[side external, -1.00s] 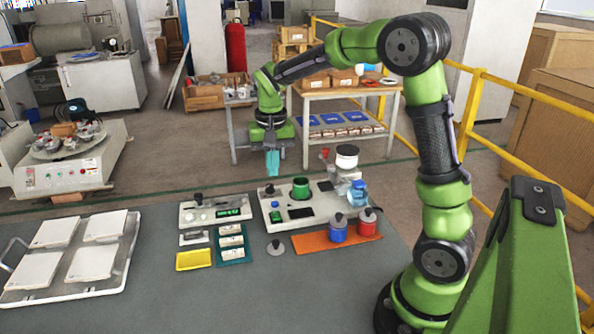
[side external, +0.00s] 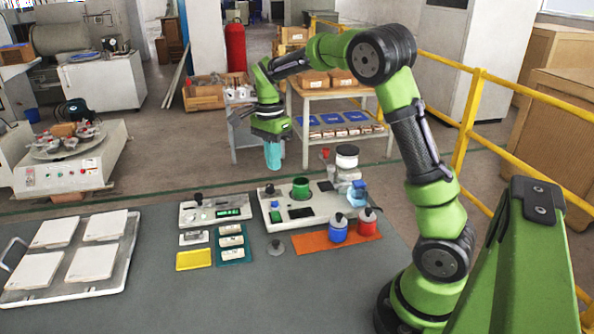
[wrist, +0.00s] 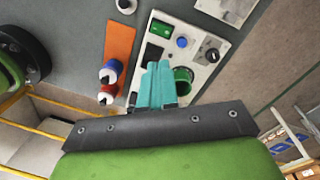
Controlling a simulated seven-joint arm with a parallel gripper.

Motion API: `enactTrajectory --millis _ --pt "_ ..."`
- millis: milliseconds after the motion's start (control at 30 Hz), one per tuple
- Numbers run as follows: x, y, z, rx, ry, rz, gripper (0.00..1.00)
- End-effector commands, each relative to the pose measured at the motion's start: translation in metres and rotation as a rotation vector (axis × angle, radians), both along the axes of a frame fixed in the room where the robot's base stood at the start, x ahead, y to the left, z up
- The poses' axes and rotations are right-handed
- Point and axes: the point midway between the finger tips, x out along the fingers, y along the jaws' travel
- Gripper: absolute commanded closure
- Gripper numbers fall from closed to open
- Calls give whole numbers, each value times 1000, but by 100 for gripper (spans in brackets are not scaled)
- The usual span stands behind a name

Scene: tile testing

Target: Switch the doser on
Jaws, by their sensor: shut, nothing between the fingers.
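The doser appears to be the pale panel unit (side external: 325,213) right of the table's middle. It carries a green cup (side external: 300,188), a black knob (side external: 270,189) and a dark pad (side external: 300,213). In the wrist view the knob (wrist: 211,54), a round blue button (wrist: 182,42) and a small green display (wrist: 161,28) show on its face. My gripper (side external: 273,168) has teal fingers, shut and empty, pointing down above the panel's far end. In the wrist view the fingertips (wrist: 158,66) overlap the panel beside the cup and hide part of it.
Blue (side external: 338,232) and red (side external: 367,226) bottles stand on an orange mat (side external: 310,243). A second panel unit (side external: 205,215) with a green display stands left.

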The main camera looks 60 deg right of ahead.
Motion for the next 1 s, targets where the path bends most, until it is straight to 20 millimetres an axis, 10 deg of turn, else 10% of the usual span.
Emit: enactTrajectory --millis 300,1000 --pt "1 4 8 9 55 -485 100" --pt "-3 8 -20 8 65 -531 100"
